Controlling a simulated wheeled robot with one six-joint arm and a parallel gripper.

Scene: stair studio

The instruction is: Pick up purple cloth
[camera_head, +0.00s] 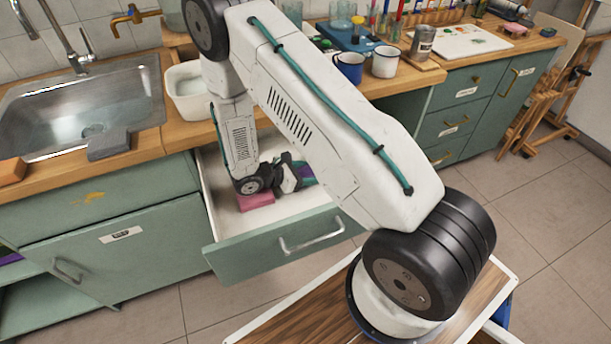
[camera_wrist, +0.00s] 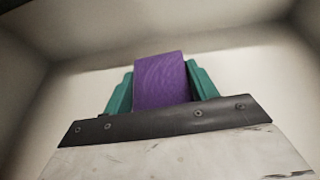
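The purple cloth (camera_wrist: 160,80) is a folded, block-like piece between the two teal fingers of my gripper (camera_wrist: 160,84) in the wrist view. The fingers lie against its left and right sides with no gap visible, so my gripper looks shut on it. In the head view my gripper (camera_head: 303,172) is low inside the open drawer (camera_head: 290,212), and a small bit of the purple cloth (camera_head: 286,158) shows beside it. My arm hides much of the drawer. Whether the cloth touches the drawer floor cannot be told.
A pink block-like item (camera_head: 255,201) lies in the drawer left of my gripper. The wooden counter above holds a sink (camera_head: 85,105), a white tub (camera_head: 188,92), a grey cloth (camera_head: 109,143) and mugs (camera_head: 349,68).

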